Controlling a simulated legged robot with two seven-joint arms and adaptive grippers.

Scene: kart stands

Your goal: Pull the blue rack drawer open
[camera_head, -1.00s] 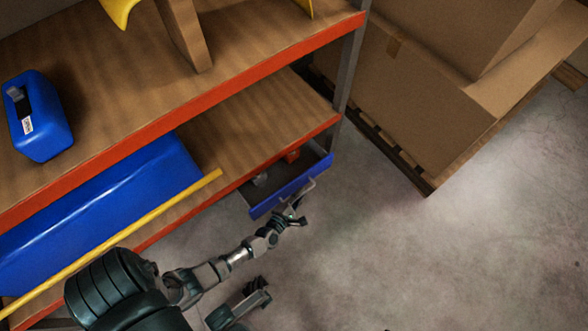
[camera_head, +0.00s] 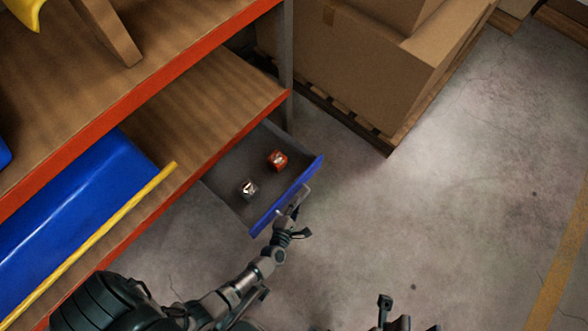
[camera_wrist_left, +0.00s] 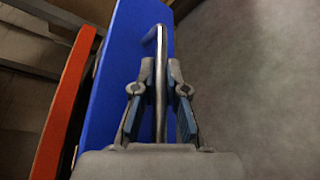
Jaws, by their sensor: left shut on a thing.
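The blue-fronted drawer (camera_head: 262,226) stands well out from under the lower shelf in the head view, with its grey interior exposed. It also fills the left middle of the left wrist view (camera_wrist_left: 112,85). My left gripper (camera_head: 294,212) is at the drawer's front, shut on its metal handle (camera_wrist_left: 160,45). In the left wrist view, the two fingers (camera_wrist_left: 160,98) sit on either side of the handle bar. Part of my right gripper (camera_head: 386,306) shows at the bottom edge of the head view, away from the drawer; its jaw state is unclear.
A small red item (camera_head: 277,160) and a small grey-white item (camera_head: 248,189) lie in the drawer. The rack has orange-edged wooden shelves (camera_head: 210,95). A blue bin-like thing (camera_head: 75,205) and a yellow bar (camera_head: 95,240) are at left. Cardboard boxes (camera_head: 350,70) stand behind; floor at right is clear.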

